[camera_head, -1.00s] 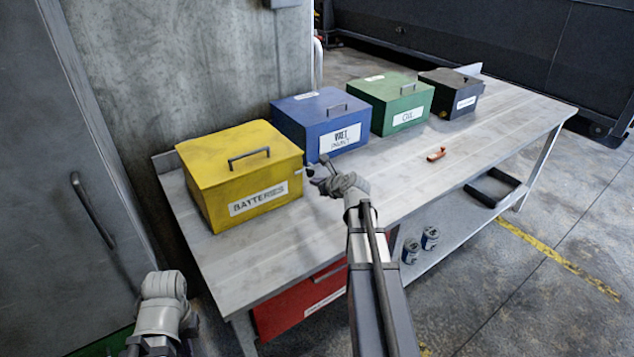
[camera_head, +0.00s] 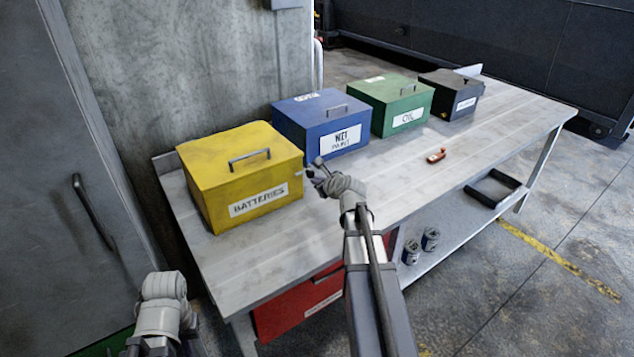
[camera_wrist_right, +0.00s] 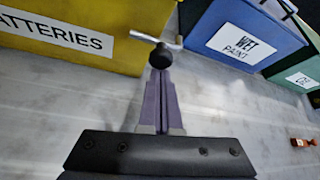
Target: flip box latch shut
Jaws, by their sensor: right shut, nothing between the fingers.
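The yellow box (camera_head: 240,178), labelled BATTERIES, stands at the near left end of the bench with its lid down. Its latch shows in the right wrist view as a short pale metal bar (camera_wrist_right: 148,38) sticking out from the box's right side, with a dark round knob (camera_wrist_right: 160,57) below it. My right gripper (camera_head: 318,172) is beside the box's right side. In the right wrist view its fingers (camera_wrist_right: 160,78) are shut and empty, with the tips right at the knob; I cannot tell if they touch. My left arm shows at the lower left, its fingers out of view.
A blue box (camera_head: 315,128), a green box (camera_head: 390,100) and a black box (camera_head: 450,95) stand behind along the bench. A small orange-brown item (camera_head: 436,156) lies on the bench top (camera_head: 390,185). Two cans (camera_head: 420,244) stand on the lower shelf.

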